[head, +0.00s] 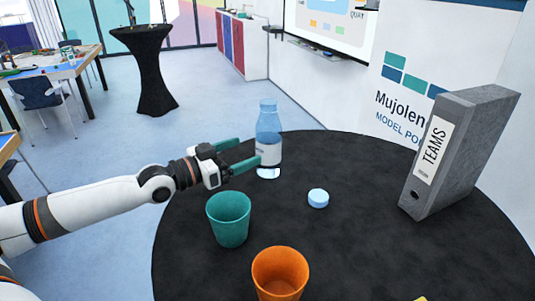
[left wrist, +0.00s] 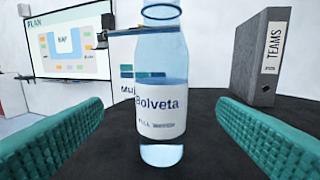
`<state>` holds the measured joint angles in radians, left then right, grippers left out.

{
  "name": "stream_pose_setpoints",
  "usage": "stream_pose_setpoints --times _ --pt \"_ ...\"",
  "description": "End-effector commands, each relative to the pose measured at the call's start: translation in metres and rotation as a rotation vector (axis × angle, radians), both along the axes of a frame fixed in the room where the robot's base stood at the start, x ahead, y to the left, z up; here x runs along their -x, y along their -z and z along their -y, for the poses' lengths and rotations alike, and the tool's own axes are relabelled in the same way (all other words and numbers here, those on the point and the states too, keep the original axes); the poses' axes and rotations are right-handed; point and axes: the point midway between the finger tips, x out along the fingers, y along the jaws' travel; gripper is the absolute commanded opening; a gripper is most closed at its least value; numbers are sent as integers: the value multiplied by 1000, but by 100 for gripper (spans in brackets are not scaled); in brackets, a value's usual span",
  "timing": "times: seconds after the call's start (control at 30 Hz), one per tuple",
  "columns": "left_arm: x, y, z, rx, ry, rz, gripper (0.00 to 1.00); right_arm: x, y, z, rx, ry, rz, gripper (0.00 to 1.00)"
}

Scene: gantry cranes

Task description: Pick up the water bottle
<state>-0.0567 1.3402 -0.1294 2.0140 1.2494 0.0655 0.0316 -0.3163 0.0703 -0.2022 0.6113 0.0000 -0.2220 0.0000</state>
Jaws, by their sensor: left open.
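The water bottle (head: 268,128) is clear blue with a white label and stands upright at the far left of the black round table. It also stands in the middle of the left wrist view (left wrist: 161,75), where its label reads "Bolveta" and its top is cut off. My left gripper (head: 247,157) reaches in from the left at the bottle's label height. Its green fingers are open. In the left wrist view the bottle shows between the fingers, with a gap on both sides; I cannot tell how far it is between the fingertips. My right gripper is not in view.
On the black table (head: 350,250) are a teal cup (head: 229,220) just in front of my left arm, an orange cup (head: 280,272), a light blue cap (head: 318,198) and an upright grey TEAMS binder (head: 460,150) at right. The table's middle right is free.

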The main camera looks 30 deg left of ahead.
Motion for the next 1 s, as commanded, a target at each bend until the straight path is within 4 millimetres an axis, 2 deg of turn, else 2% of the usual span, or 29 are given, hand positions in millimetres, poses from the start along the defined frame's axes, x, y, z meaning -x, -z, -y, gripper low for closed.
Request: stream_pose_setpoints --times 0.13,0.23,0.4,0.67,0.87,1.0 --pt "-11 -1 5 4 -1 7 82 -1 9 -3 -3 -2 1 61" --pt "-17 -2 9 3 2 6 82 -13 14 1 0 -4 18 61" --pt "-31 -4 15 4 -1 4 82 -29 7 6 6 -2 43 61" --pt "-42 -5 21 3 1 2 82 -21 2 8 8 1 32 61" --pt "-65 -11 35 6 3 3 82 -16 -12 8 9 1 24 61" --pt "-80 -8 42 4 2 3 82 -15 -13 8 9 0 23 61"
